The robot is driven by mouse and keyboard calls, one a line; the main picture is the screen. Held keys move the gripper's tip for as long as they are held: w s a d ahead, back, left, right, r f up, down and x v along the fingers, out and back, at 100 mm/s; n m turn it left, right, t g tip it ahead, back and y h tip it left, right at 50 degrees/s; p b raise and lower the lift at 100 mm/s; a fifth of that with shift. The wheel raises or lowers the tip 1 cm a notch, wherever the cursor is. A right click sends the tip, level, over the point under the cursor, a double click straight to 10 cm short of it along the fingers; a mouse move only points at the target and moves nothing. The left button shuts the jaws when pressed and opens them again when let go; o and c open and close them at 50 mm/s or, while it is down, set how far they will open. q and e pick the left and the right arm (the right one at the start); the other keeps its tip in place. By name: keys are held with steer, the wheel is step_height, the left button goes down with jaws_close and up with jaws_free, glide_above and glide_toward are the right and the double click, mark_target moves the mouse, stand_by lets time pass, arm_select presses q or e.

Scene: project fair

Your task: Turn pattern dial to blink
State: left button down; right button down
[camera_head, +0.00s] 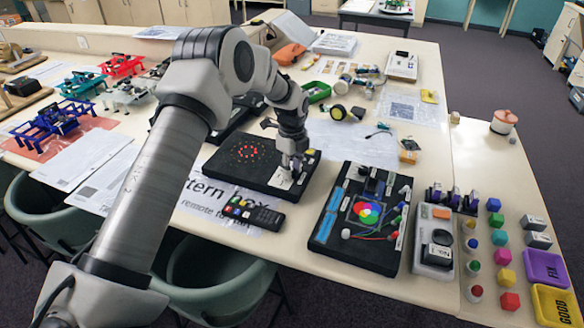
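The pattern box is a flat black box (228,167) on the table, with a ring of lit red lights (246,151) on its left part. A small white label panel (280,180) lies on its right part. My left gripper (291,169) reaches down from above onto the right part of the box, at the panel's upper edge. The pattern dial is not clearly visible; the gripper covers that area. I cannot tell whether the fingers are open, shut or touching a dial. My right gripper is not in view.
A remote (254,213) lies on the printed sheet in front of the box. A black board with a colour wheel (365,212) stands to the right. Coloured blocks and trays fill the right end. Small robot models and a green case (318,92) lie behind.

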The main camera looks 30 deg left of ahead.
arm_select(q)
steer(key=shift+n, duration=0.4)
steer(key=n+p, duration=0.1)
steer(key=n, duration=0.2)
steer(key=shift+n, duration=0.3)
steer(key=n, duration=0.4)
steer(key=shift+p, duration=0.4)
steer(key=shift+f, duration=0.1)
steer(key=c, duration=0.8)
jaws_free()
steer(key=shift+c, duration=0.2)
